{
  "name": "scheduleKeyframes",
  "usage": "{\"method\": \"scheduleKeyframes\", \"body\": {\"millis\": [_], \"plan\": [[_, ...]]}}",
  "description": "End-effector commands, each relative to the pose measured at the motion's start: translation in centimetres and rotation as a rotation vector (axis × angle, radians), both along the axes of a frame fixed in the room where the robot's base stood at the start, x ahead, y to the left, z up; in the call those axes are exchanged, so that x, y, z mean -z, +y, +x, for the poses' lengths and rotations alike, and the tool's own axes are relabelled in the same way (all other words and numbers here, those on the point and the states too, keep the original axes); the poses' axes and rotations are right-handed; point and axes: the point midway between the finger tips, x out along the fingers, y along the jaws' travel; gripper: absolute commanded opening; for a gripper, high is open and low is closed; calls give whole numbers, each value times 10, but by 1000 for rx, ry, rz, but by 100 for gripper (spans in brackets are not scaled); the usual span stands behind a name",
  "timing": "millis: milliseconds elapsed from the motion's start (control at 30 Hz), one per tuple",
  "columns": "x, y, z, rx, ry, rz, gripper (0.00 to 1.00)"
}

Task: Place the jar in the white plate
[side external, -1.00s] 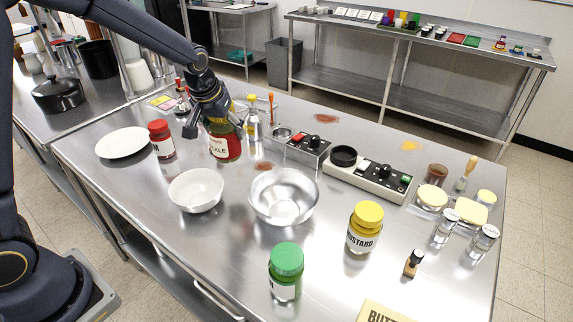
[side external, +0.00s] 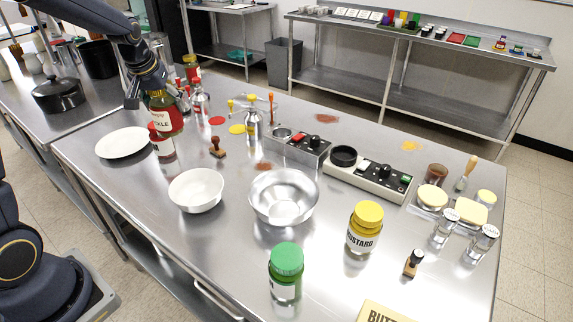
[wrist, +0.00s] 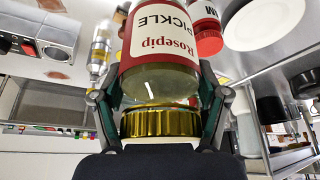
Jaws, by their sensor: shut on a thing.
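The pickle jar (side external: 166,118) has a red and cream label. My gripper (side external: 150,92) is shut on it near its gold lid and holds it upright. In the wrist view the fingers (wrist: 158,95) close on both sides of the jar (wrist: 160,50), just beyond the lid. The white plate (side external: 124,142) lies empty on the steel table, left of the jar and nearer the side camera. Its surface also shows at the top right of the wrist view (wrist: 262,22). The jar appears raised behind a red-lidded jar and is not over the plate.
The red-lidded jar (side external: 161,145) stands by the plate's right edge, close to the held jar. A white bowl (side external: 196,188) and a metal bowl (side external: 284,200) stand to the right. A wooden stamp (side external: 216,148) and bottles (side external: 200,101) stand behind them.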

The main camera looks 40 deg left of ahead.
Motion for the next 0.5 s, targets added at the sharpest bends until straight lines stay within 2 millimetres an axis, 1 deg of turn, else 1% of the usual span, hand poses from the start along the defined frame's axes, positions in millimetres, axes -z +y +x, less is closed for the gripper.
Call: {"method": "scheduleKeyframes", "body": {"millis": [33, 67, 100, 167, 200, 300, 333, 400, 500], "plan": [[-1, 32, -10, -65, -3, 1, 12], [-1, 48, -16, -100, -5, -1, 12], [0, 68, -25, -146, -6, -2, 12], [0, 97, -40, -211, -8, -4, 12], [1, 114, -51, -253, -8, -6, 12], [3, 149, -78, -349, -10, -10, 12], [4, 157, -85, -373, -11, -11, 12], [6, 172, -101, -418, -9, -13, 12], [9, 185, -117, -462, -4, -17, 12]]}}
